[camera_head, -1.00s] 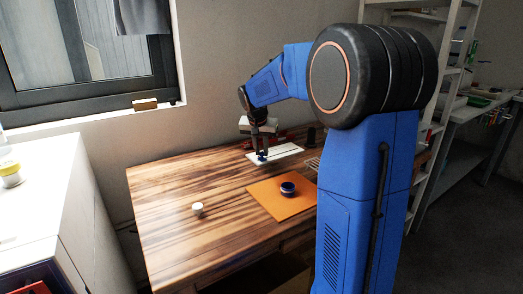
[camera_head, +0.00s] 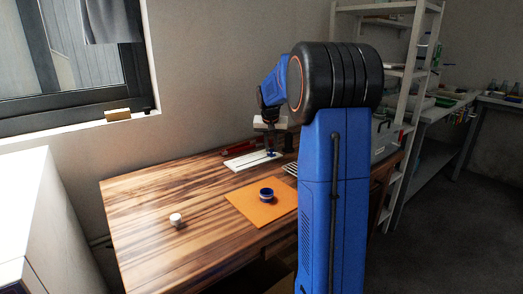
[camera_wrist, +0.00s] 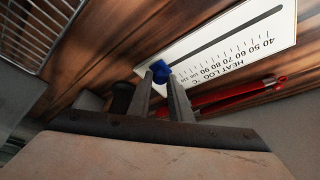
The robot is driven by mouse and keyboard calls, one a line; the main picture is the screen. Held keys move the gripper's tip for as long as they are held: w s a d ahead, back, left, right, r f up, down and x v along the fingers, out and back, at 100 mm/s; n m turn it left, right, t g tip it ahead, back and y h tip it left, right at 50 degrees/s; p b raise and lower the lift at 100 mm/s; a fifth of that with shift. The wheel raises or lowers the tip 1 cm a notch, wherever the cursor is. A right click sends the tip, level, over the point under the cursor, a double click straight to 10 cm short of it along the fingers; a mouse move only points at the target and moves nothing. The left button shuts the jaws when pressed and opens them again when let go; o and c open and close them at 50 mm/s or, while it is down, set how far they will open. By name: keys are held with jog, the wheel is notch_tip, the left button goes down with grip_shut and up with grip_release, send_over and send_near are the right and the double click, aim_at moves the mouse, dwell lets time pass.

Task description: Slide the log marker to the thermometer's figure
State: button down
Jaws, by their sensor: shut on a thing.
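The heat log board (camera_head: 243,163) is a white strip with a dark slot, flat at the back of the wooden table. In the wrist view the board (camera_wrist: 225,45) reads "HEAT LOG °C", with figures from 40 upward. The blue marker (camera_wrist: 161,71) is at the high-figure end, past the 100 mark; the exact figure under it is too small to read. My gripper (camera_wrist: 166,82) is shut on the marker, a finger on each side. In the head view my gripper (camera_head: 271,148) is over the board's right part. I cannot make out a thermometer or its reading.
Red-handled tongs (camera_wrist: 235,96) lie behind the board. A wire rack (camera_wrist: 40,25) is close to the gripper. An orange mat (camera_head: 245,207) holds a dark blue round container (camera_head: 266,195). A small white jar (camera_head: 176,220) stands at the left front.

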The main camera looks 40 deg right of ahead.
jog(key=shift+d+r, duration=0.1)
jog(key=shift+d, duration=0.55)
jog(key=c, duration=1.6)
grip_release()
jog(key=shift+d, duration=0.15)
jog(key=v, duration=1.7)
jog(key=shift+s+r, duration=0.1)
